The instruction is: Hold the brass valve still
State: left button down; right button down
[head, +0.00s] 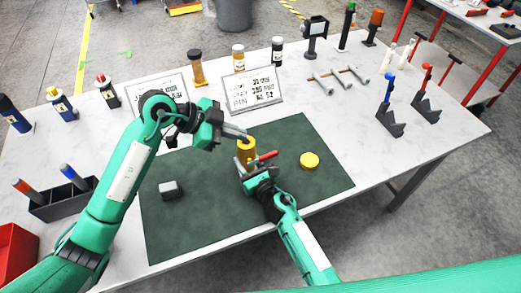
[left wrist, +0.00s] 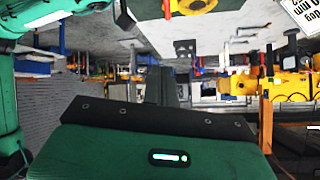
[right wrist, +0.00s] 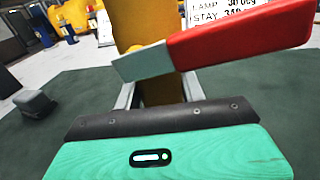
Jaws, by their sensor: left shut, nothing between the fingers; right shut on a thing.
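The brass valve (head: 246,150) stands upright on the dark green mat (head: 210,230). Its red-handled lever (head: 267,156) sticks out to the right. In the right wrist view the valve's brass body (right wrist: 147,25) rises between my fingers, with the red lever (right wrist: 240,35) crossing in front. My right gripper (head: 243,166) is shut on the valve low on its body. My left gripper (head: 243,136) is shut and empty, its fingertips close to the valve's top; I cannot tell whether they touch it. In the left wrist view its closed fingers (left wrist: 160,86) show against a cluttered background.
A yellow round piece (head: 309,160) lies right of the valve, and a grey block (head: 171,188) lies left on the mat. Two sign boards (head: 253,90) and several bottles stand behind. A dark bin (head: 66,196) with coloured handles is at left. The mat's front is clear.

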pick_arm(q)
jog(key=a+f+n+t, duration=0.1)
jog(key=a+f+n, duration=0.1)
jog(key=a+n, duration=0.15)
send_near(273, 153)
jog(key=d, duration=0.3)
jog(key=shift+w+d+f+h, duration=0.2)
jog(key=shift+w+d+f, duration=0.05)
jog(key=shift+f, duration=0.35)
jog(key=shift+w+d+f+h, duration=0.2)
jog(key=shift+w+f, duration=0.1)
jog(key=shift+f, duration=0.25)
jog(key=shift+d+f, duration=0.15)
jog(key=shift+f, duration=0.5)
